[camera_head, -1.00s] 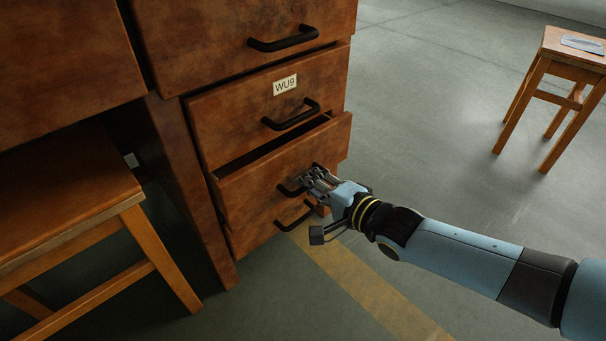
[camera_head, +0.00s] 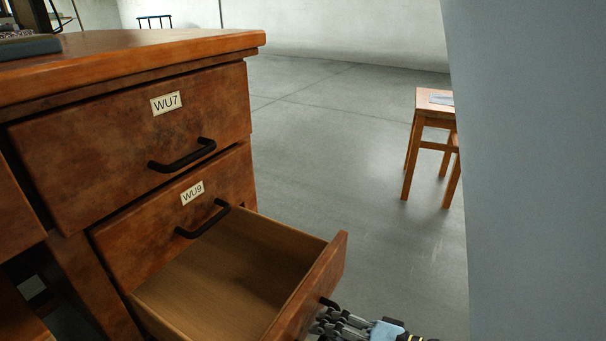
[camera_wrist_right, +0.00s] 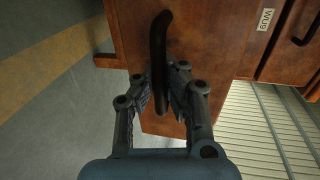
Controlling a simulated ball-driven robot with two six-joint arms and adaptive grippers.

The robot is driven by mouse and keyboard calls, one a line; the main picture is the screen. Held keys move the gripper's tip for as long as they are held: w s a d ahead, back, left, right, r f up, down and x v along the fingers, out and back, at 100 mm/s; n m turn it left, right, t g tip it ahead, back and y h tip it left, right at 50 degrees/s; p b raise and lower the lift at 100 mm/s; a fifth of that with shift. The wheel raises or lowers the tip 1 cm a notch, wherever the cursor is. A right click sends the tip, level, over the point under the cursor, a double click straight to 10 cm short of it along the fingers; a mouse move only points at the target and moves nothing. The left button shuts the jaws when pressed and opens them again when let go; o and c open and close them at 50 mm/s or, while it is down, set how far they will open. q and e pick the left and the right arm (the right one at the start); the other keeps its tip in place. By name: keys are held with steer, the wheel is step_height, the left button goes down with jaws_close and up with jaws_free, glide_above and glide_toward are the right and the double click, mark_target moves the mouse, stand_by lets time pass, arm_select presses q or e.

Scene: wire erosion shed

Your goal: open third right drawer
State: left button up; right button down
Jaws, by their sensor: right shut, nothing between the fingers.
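The third right drawer (camera_head: 240,270) stands well out from the desk below the drawer labelled WU9 (camera_head: 150,225); its inside looks empty. Its dark handle (camera_head: 328,303) just shows at the front's outer side in the head view. My right gripper (camera_head: 324,322) is at that handle, partly cut off by the bottom edge. In the wrist view the handle (camera_wrist_right: 158,45) runs down toward the fingers of my right gripper (camera_wrist_right: 162,95), which is shut with nothing held. The drawer front (camera_wrist_right: 208,40) is close behind it. My left gripper is not in view.
The top drawer (camera_head: 110,140), labelled WU7, and the WU9 drawer are closed, with handles sticking out. A wooden stool (camera_head: 436,115) stands to the right with a flat grey item on it. The floor (camera_head: 340,130) between desk and stool is clear.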

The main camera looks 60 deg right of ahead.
steer(key=shift+s, duration=0.45)
steer(key=c, duration=2.1)
jaws_free()
steer(key=o, duration=0.7)
steer(key=shift+o, duration=0.2)
steer(key=v, duration=1.2)
steer(key=shift+d, duration=0.1)
